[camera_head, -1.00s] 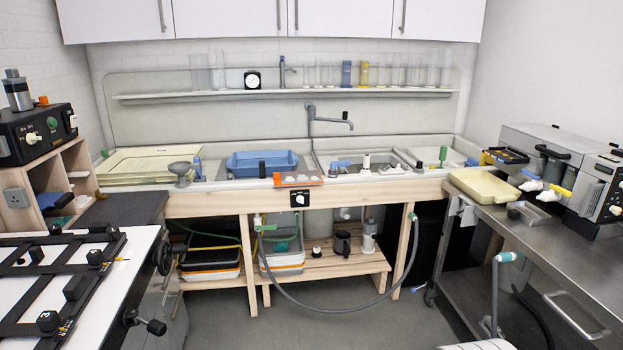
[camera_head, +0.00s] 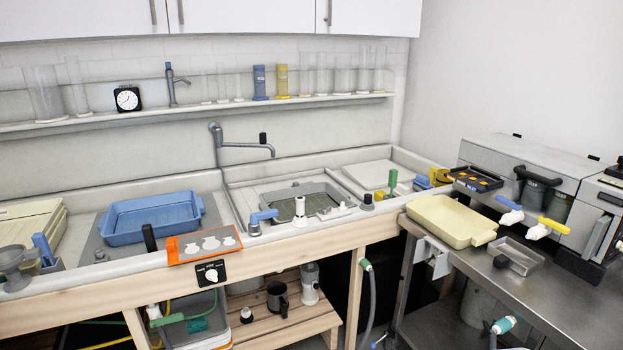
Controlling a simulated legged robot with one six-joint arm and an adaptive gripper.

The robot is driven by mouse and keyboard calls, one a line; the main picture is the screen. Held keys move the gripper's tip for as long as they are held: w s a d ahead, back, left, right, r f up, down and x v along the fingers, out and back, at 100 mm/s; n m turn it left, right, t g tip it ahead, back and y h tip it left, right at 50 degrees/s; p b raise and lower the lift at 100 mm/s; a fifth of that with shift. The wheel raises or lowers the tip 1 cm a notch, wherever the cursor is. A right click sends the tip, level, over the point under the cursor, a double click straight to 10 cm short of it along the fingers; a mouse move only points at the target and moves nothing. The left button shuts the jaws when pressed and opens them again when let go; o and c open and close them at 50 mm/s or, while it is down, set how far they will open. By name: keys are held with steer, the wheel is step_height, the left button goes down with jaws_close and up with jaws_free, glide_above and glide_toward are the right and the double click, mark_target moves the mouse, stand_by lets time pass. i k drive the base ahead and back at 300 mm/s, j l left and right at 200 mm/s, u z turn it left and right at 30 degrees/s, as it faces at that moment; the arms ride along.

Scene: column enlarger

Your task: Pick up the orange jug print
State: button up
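The orange jug print (camera_head: 205,244) is a flat card with an orange border and pale jug shapes on a grey field. It lies on the front rim of the sink bench (camera_head: 345,222), left of the centre of the view, its near edge at the bench's front edge. It sits just above a black box with a white dial (camera_head: 211,273), in front of the blue tray (camera_head: 150,217). A black upright handle (camera_head: 149,238) stands close to its left end. Nothing covers the print. My gripper is not in view.
Right of the print are a blue-handled tap (camera_head: 262,218), a white bottle-like fitting (camera_head: 299,211) and the sink grid. A steel side bench (camera_head: 480,262) holds a cream tray (camera_head: 451,220) and machines. A shelf below the sink holds a dark jug (camera_head: 277,298).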

mark_target(188, 247)
steer(key=i+l+u, duration=0.15)
steer(key=i, duration=0.3)
steer(key=i+u, duration=0.15)
steer(key=i, duration=0.3)
steer(key=l, duration=0.1)
